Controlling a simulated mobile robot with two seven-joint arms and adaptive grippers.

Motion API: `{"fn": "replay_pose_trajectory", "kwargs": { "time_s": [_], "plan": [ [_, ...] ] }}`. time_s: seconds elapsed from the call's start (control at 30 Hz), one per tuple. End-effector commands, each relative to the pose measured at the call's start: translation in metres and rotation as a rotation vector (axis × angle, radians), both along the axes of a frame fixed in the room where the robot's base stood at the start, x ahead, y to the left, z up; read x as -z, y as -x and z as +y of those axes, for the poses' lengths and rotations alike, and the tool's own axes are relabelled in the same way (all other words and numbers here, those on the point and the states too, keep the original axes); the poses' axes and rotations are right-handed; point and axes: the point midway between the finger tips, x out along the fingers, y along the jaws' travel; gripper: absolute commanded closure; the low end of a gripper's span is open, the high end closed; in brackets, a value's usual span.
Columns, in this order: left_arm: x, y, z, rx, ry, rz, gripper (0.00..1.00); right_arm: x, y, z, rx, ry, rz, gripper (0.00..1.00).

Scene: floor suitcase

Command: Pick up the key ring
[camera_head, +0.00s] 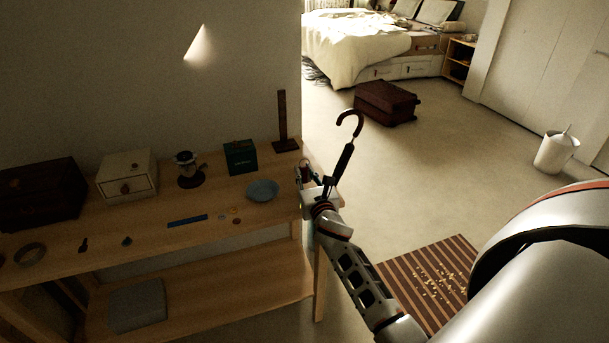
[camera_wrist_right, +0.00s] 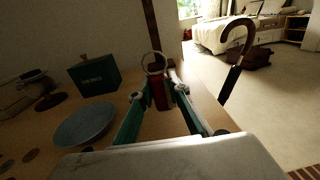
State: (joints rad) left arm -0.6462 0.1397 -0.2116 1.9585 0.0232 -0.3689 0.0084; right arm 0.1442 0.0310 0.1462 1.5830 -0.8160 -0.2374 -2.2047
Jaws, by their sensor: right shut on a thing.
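The key ring (camera_wrist_right: 153,63) is a round metal ring with a dark red fob (camera_wrist_right: 158,90) below it, seen in the right wrist view. My right gripper (camera_wrist_right: 159,96) is shut on it, with a fingertip on either side of the fob. In the head view the right gripper (camera_head: 306,180) is at the right end of the wooden table (camera_head: 225,218). The key ring shows there only as a small dark and reddish shape, partly hidden by the gripper. I cannot tell whether it touches the tabletop. My left gripper is not in view.
A hook-handled umbrella (camera_head: 343,160) stands close beside the right gripper. A blue-grey bowl (camera_head: 262,190), a green box (camera_head: 241,157) and a dark upright stand (camera_head: 282,120) are on the table nearby. A brown suitcase (camera_head: 386,102) lies on the open floor behind.

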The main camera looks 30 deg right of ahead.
Motion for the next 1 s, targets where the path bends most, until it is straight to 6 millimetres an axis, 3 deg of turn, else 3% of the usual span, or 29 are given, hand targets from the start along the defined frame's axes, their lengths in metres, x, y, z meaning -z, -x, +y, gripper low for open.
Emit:
{"fn": "replay_pose_trajectory", "kwargs": {
  "time_s": [0.4, 0.6, 0.8, 1.0],
  "plan": [
    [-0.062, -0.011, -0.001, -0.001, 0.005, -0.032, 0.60, -0.107, 0.000, 0.000, -0.002, 0.006, -0.006, 1.00],
    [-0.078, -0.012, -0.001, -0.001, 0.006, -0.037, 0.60, -0.152, 0.000, 0.000, -0.002, 0.002, -0.005, 1.00],
    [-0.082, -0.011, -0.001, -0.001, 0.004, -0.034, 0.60, -0.178, 0.000, 0.000, -0.001, 0.000, -0.002, 1.00],
    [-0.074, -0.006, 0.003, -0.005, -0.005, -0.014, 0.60, -0.187, 0.000, 0.001, -0.001, -0.002, -0.001, 1.00]
  ]
}}
